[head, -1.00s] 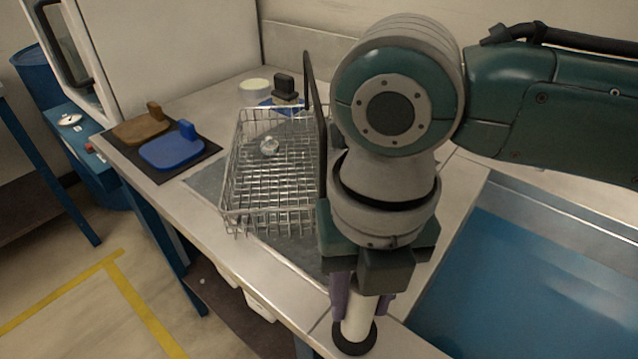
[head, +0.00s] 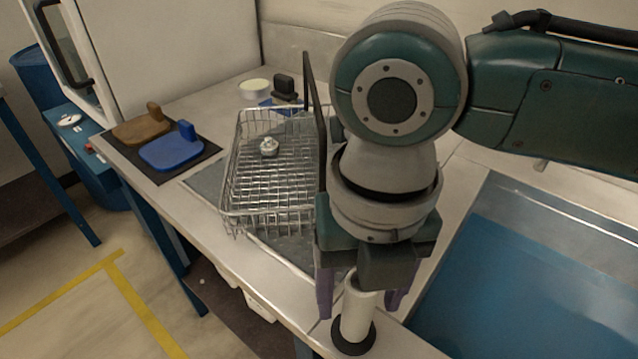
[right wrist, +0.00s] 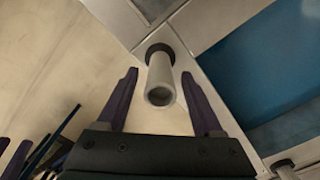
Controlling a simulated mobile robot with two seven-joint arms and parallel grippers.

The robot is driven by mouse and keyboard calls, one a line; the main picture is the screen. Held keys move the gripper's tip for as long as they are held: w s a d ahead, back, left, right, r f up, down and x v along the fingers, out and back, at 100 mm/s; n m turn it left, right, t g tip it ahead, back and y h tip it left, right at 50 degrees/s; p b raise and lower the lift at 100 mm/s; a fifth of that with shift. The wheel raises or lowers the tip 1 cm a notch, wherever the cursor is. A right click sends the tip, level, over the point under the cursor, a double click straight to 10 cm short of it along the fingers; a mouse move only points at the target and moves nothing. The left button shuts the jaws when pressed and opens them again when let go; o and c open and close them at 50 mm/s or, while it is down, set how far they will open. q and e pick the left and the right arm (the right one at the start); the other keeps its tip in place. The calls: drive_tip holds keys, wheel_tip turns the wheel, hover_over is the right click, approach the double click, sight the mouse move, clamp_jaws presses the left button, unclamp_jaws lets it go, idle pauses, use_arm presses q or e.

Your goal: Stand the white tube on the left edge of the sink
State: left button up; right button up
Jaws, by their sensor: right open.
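The white tube (head: 357,312) stands upright on its dark round base on the light counter, on the strip at the left edge of the blue sink (head: 500,290). In the right wrist view the tube (right wrist: 161,82) shows its open end toward the camera. My right gripper (head: 356,306) is open around the tube, with one purple finger on each side and a gap to both. The right wrist view shows the same gap between the fingers (right wrist: 163,84). My left gripper is not in view.
A wire basket (head: 232,195) with a small pale object (head: 269,147) stands left of my right arm. A blue paddle-like piece (head: 172,154) and a brown one (head: 140,127) lie on a dark mat. The counter's front edge is close to the tube.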

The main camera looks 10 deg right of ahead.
wheel_tip(320, 180, up, 11)
drive_tip(key=shift+r+p, duration=0.15)
drive_tip(key=shift+p, duration=0.45)
drive_tip(key=s+a+f+m+t+y, duration=0.2)
drive_tip(key=s+a+f+m+y, duration=0.25)
drive_tip(key=m, duration=0.85)
drive_tip(key=s+d+f+m+h, duration=0.1)
drive_tip(key=s+d+m+h, duration=0.1)
drive_tip(key=s+d+m, duration=0.2)
drive_tip(key=s+d+f+m+t+h, duration=0.1)
drive_tip(key=s+d+f+m+h, duration=0.1)
drive_tip(key=d+m, duration=0.8)
drive_tip(key=s+m, duration=0.1)
drive_tip(key=m, duration=0.4)
drive_tip(key=shift+s+f+m+t, duration=0.2)
drive_tip(key=shift+s+m+t, duration=0.1)
drive_tip(key=shift+s+m, duration=0.1)
